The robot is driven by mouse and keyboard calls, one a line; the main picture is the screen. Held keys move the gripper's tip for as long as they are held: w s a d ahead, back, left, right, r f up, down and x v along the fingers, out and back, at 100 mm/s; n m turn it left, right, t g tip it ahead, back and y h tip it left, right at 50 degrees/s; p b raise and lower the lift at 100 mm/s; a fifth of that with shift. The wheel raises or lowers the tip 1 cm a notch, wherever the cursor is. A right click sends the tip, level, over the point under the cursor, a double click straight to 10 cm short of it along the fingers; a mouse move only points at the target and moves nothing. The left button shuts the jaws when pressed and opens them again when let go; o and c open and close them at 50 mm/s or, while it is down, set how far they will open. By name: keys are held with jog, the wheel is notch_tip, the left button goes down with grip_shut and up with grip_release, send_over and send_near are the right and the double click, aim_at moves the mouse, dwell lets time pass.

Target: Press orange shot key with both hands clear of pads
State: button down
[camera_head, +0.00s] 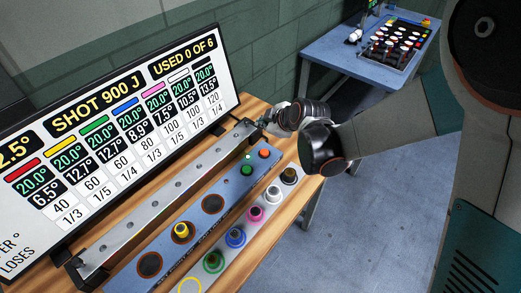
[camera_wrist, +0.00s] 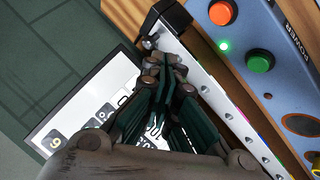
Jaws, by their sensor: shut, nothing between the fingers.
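The orange shot key (camera_head: 264,153) sits at the far right end of the blue panel (camera_head: 228,188); it also shows at the top of the wrist view (camera_wrist: 221,13). A green button (camera_head: 247,170) is beside it, with a small lit green lamp. My gripper (camera_head: 260,126) is shut and empty, above the far end of the metal rail, behind the key and apart from it. In the wrist view its fingertips (camera_wrist: 160,62) are together, left of the key. The panel has round dark pads; one bare pad (camera_head: 212,204) is in the middle, and a yellow peg (camera_head: 181,231) stands on another.
Several coloured pegs, including a pink one (camera_head: 255,213) and a blue one (camera_head: 236,237), stand in the front strip. A second table (camera_head: 330,50) is behind.

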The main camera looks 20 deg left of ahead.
aim_at(262, 153)
jog(key=shift+s+a+f, duration=0.2)
jog(key=shift+a, duration=0.2)
notch_tip(262, 153, down, 9)
jog(key=b, duration=0.6)
jog(key=shift+r, duration=0.1)
jog(key=shift+b, duration=0.35)
dwell(1.1)
jog(key=shift+f+b, duration=0.3)
jog(key=shift+f, duration=0.15)
jog(key=shift+f+b, duration=0.35)
jog(key=shift+b, duration=0.05)
dwell(0.4)
jog(key=shift+r, duration=0.15)
dwell(0.3)
jog(key=shift+r+p, duration=0.55)
jog(key=shift+r, duration=0.15)
